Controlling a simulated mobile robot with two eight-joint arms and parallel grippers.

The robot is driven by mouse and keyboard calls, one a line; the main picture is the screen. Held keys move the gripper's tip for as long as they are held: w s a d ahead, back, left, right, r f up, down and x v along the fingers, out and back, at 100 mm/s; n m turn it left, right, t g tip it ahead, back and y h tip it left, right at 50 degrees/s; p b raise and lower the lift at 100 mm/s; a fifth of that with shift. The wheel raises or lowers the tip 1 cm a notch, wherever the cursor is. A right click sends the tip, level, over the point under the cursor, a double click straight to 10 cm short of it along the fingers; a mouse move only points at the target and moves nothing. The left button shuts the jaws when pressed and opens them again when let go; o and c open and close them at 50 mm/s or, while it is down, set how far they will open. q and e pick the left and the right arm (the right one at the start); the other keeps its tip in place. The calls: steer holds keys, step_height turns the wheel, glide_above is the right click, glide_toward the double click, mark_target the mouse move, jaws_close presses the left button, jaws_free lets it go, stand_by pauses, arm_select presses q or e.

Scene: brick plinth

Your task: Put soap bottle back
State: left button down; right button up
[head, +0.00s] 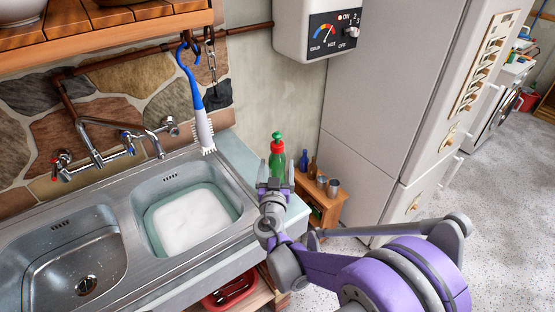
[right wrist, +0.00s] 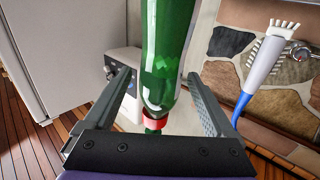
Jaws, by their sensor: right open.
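The green soap bottle (head: 277,163) with a red and green top stands upright at the right end of the sink counter. Its lower part is hidden behind my right gripper (head: 275,186). In the right wrist view, which is upside down, the bottle (right wrist: 168,50) appears between the two spread fingers of the right gripper (right wrist: 160,80), with its red collar near the palm side of the picture. A gap shows on both sides of the bottle, so the fingers do not grip it. My left gripper is not in view.
Left of the bottle is the sink basin (head: 190,222) with foamy water. A blue and white brush (head: 200,110) hangs above it. Right of the counter, a small wooden shelf (head: 322,200) holds bottles and cups beside the tall fridge (head: 385,90). A heater box (head: 318,28) hangs above.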

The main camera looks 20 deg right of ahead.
steer(key=v, duration=0.7)
steer(key=shift+s+a, duration=0.1)
steer(key=shift+s, duration=0.2)
steer(key=s+d+f+g, duration=0.5)
steer(key=s+d+g, duration=0.35)
steer(key=s, duration=0.35)
steer(key=s+a+f+n+g+y, duration=0.1)
steer(key=s+a+f+y, duration=0.1)
steer(key=s, duration=0.4)
steer(key=s+a+f+n+g+y, duration=0.2)
steer(key=s+a+y, duration=0.1)
steer(key=s, duration=0.3)
steer(key=shift+s+a+f+n+y, duration=0.2)
steer(key=shift+s+a+n+y, duration=0.1)
steer(key=shift+s+y, duration=0.1)
